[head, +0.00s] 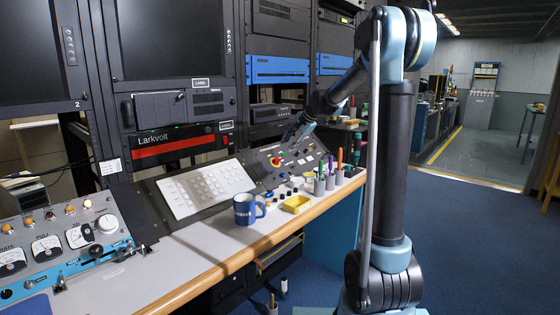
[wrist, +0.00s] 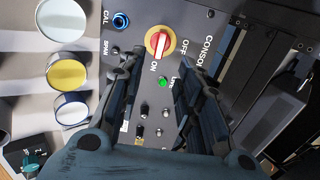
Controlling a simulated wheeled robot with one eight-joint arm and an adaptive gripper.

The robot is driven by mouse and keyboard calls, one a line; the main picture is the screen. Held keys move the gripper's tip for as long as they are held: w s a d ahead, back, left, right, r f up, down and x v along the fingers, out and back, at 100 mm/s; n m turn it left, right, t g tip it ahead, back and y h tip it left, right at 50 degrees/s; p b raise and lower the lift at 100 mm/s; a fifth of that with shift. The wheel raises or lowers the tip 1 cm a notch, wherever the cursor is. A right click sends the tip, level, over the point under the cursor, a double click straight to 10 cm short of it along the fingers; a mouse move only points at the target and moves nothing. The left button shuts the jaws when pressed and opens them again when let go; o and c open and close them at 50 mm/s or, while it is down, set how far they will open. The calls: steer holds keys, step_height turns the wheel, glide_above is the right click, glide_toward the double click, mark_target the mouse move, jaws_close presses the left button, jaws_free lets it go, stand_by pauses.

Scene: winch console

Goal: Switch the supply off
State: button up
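The supply switch is a red knob with a white bar on a yellow ring (wrist: 160,41), on the dark console panel; it also shows in the head view (head: 275,161). Its white bar lies in line with the ON label (wrist: 154,66); the OFF label (wrist: 185,46) is to its right. A green lamp (wrist: 162,82) beside it looks lit. My gripper (wrist: 160,62) is open and empty, its fingers apart on either side of the lamp, tips pointing toward the knob. I cannot tell the exact gap to the knob. In the head view my gripper (head: 297,131) hangs over the panel.
A blue socket (wrist: 121,20) and small toggles (wrist: 143,113) sit on the same panel. Cups (wrist: 67,75) stand along the left of the wrist view. Racks rise behind.

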mark_target(279, 159)
steer(key=x, duration=1.1)
steer(key=shift+d+r, duration=0.1)
jaws_close()
steer(key=shift+d, duration=0.15)
